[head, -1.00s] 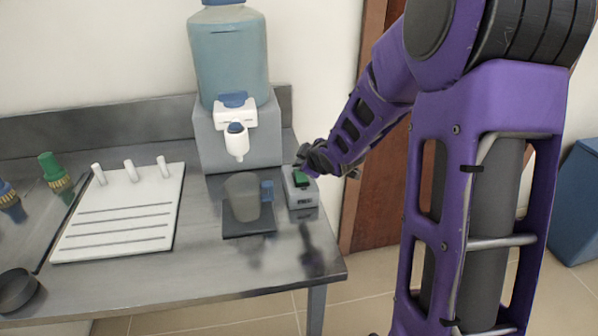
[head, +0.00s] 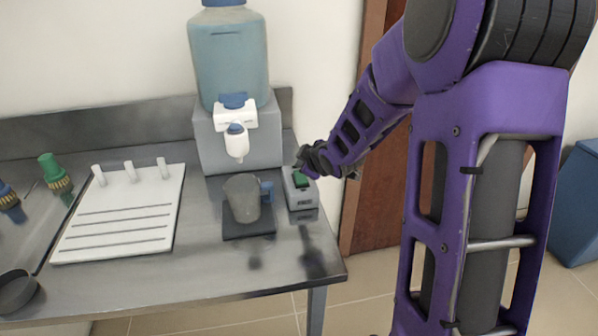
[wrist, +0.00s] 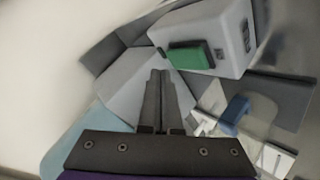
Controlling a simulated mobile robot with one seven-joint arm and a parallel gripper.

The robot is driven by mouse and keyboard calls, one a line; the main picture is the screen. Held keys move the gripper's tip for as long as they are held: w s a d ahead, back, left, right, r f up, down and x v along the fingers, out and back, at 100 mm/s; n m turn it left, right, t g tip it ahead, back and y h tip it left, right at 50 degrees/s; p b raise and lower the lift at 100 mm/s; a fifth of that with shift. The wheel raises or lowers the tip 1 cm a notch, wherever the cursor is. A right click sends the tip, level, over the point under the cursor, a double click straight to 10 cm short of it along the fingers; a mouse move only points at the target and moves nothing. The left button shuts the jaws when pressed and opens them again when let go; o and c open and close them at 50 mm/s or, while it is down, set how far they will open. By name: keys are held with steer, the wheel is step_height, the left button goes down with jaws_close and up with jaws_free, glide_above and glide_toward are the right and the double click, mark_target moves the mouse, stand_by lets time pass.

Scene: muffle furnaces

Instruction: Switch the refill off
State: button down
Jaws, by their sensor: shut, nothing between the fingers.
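A small grey switch box (head: 301,198) with a green rocker (head: 301,180) on top stands near the right end of the bench. In the wrist view the green rocker (wrist: 189,55) and the grey box (wrist: 222,35) lie just beyond my fingertips. My gripper (head: 302,166) is shut and empty, at the far side of the rocker in the head view. In the wrist view its fingers (wrist: 158,75) are together, close to the rocker. I cannot tell whether they touch it. The rocker's exact tilt is unclear.
A dispenser with a blue bottle (head: 229,60) and white tap (head: 236,142) stands behind a grey mug (head: 242,199) on a dark pad (head: 250,230). A white board with pegs (head: 120,215) lies left. The bench front near the box is clear.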

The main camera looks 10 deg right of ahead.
mark_target(303, 178)
steer(key=shift+f, duration=0.1)
stand_by(0.6)
steer(key=shift+f+b, duration=0.35)
steer(key=shift+b, duration=0.05)
steer(key=shift+w+f+b, duration=0.1)
steer(key=shift+f+b, duration=0.25)
stand_by(0.5)
steer(key=shift+r+p, duration=0.7)
steer(key=shift+r, duration=0.1)
steer(key=shift+r, duration=0.1)
steer(key=r+p, duration=0.3)
steer(key=s+r+p, duration=0.1)
steer(key=r, duration=0.1)
steer(key=shift+f, duration=0.1)
stand_by(0.5)
